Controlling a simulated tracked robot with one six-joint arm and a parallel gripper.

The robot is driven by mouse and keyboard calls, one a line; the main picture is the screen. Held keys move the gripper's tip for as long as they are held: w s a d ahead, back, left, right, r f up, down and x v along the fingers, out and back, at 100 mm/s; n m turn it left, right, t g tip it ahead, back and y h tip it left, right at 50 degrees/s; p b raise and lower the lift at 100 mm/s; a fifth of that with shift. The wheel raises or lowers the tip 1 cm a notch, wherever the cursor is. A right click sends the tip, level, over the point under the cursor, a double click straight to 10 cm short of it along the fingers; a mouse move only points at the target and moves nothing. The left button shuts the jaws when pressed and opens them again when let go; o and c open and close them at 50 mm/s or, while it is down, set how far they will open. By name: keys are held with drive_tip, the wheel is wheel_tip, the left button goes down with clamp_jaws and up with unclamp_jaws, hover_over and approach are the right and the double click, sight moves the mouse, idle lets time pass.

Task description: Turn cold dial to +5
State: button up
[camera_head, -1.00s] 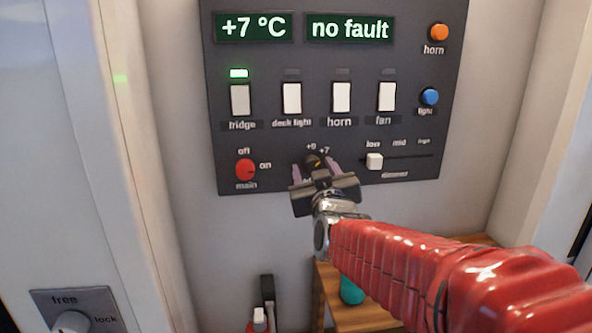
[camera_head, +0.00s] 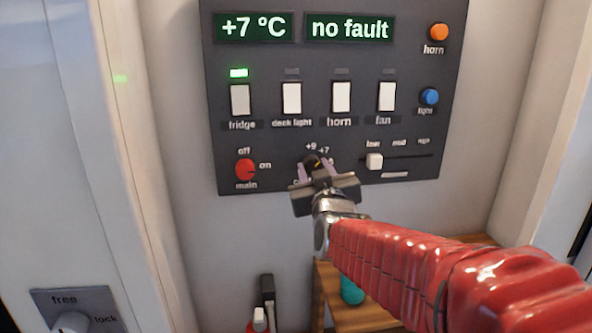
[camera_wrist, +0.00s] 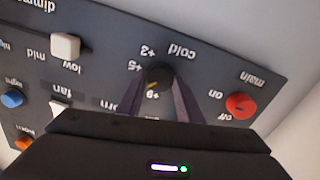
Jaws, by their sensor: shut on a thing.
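The cold dial is a small dark knob (camera_head: 312,161) with a yellow mark, low in the middle of the dark panel. The yellow mark points between +5 and +9, and +7 is hidden there by a finger. My gripper (camera_head: 317,168) has its two purple fingers on either side of the dial, shut on it. The fingers also show in the wrist view (camera_wrist: 160,84). The display (camera_head: 253,28) reads +7 °C.
The red main knob (camera_head: 245,170) is left of the dial, and the white dimmer slider (camera_head: 375,161) is close on its right. Several rocker switches, including the fridge switch (camera_head: 240,100), sit above. A wooden surface (camera_head: 375,310) is below the panel.

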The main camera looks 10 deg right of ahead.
drive_tip(key=m, duration=0.4)
drive_tip(key=shift+d+m, duration=0.15)
drive_tip(key=shift+m, duration=2.15)
drive_tip(key=o, duration=1.1)
drive_tip(key=shift+c, duration=0.2)
drive_tip(key=shift+s, duration=0.15)
drive_tip(key=s, duration=1.3)
drive_tip(key=shift+s+a+r, duration=0.2)
drive_tip(key=shift+s+a, duration=0.05)
